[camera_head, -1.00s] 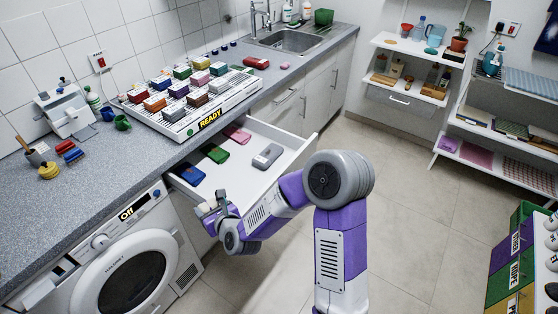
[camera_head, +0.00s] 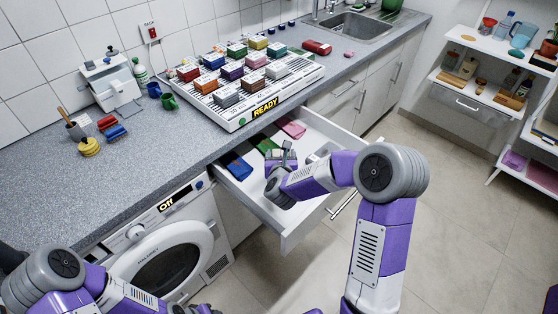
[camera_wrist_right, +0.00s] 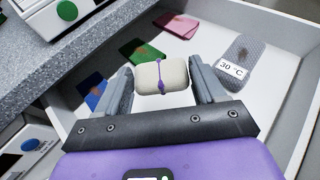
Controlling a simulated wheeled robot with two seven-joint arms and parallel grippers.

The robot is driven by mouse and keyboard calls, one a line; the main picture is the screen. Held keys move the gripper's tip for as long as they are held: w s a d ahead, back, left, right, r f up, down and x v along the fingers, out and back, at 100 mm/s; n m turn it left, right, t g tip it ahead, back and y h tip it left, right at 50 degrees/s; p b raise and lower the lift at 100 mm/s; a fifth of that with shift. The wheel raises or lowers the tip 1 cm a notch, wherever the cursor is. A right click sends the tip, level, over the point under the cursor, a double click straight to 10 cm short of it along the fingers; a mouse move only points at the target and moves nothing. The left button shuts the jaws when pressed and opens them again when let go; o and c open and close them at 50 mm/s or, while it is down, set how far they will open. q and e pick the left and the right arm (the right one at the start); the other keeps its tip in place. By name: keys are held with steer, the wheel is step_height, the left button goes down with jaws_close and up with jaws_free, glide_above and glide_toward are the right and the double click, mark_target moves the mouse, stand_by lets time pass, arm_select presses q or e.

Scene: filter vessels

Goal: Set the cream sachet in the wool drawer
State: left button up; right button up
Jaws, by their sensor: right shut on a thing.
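The cream sachet (camera_wrist_right: 175,74), a small pale pouch with a purple band, is between the fingers of my right gripper (camera_wrist_right: 162,84) in the right wrist view. That gripper is shut on it. In the head view, my right gripper (camera_head: 281,157) is above the open drawer (camera_head: 262,220), and the sachet is hard to make out there. The drawer holds a blue packet (camera_head: 236,165), a green packet (camera_head: 266,144), a pink packet (camera_head: 292,128) and a grey knitted one marked 30 °C (camera_wrist_right: 236,62). My left arm shows at lower left; its gripper is barely visible at the bottom edge.
A rack of coloured blocks with a READY display (camera_head: 265,108) stands on the grey counter (camera_head: 150,165) above the drawer. A washing machine (camera_head: 165,262) is left of the drawer. In the wrist view, bare white drawer floor shows around the packets.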

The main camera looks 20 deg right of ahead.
steer(key=d+m+g+h+b, duration=0.1)
steer(key=d, duration=0.1)
steer(key=d+f+m+g+h+b, duration=0.1)
steer(key=d+m, duration=0.1)
steer(key=d, duration=0.1)
steer(key=w+d+f+m+g+h+b, duration=0.1)
steer(key=d+h, duration=0.1)
steer(key=shift+d+f, duration=0.2)
steer(key=shift+d, duration=0.1)
steer(key=shift+m, duration=0.3)
steer(key=f+b, duration=0.1)
steer(key=f, duration=0.4)
steer(key=f+b, duration=0.2)
steer(key=f, duration=0.2)
steer(key=shift+d+f, duration=0.2)
steer(key=shift+f, duration=0.2)
steer(key=shift+r, duration=0.1)
steer(key=o, duration=0.7)
steer(key=shift+f, duration=0.25)
